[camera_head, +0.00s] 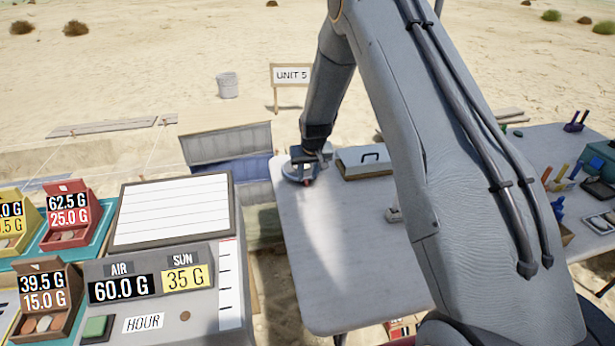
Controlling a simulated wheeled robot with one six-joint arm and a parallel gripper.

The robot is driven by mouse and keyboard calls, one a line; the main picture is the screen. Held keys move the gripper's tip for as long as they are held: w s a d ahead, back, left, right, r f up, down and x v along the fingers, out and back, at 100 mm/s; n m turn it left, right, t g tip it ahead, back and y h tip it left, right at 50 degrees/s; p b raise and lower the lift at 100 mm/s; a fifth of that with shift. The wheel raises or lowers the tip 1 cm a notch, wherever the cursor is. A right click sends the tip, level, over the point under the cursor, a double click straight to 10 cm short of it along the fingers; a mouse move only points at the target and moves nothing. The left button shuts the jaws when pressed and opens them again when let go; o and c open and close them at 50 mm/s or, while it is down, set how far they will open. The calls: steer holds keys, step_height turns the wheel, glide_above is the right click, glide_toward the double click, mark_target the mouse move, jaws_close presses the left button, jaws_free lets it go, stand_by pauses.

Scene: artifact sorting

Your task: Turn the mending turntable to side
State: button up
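The mending turntable (296,174) looks like a small round grey-white disc at the far left corner of the grey table. A small red spot shows at its near edge. My gripper (312,172) is at the turntable, reaching down over its right side. The gripper is small and dark in this view, and my wrist partly covers the turntable. I cannot tell whether the fingers are open or shut, or whether they touch the turntable.
A pale box with a handle (364,160) stands just right of the turntable. The table's (335,260) front left area is clear. A panel reading AIR and SUN (165,285) and several coloured weight boxes (70,215) fill the left. Tools and holders (560,180) lie at right.

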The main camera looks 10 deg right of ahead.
steer(key=shift+x, duration=1.3)
jaws_close()
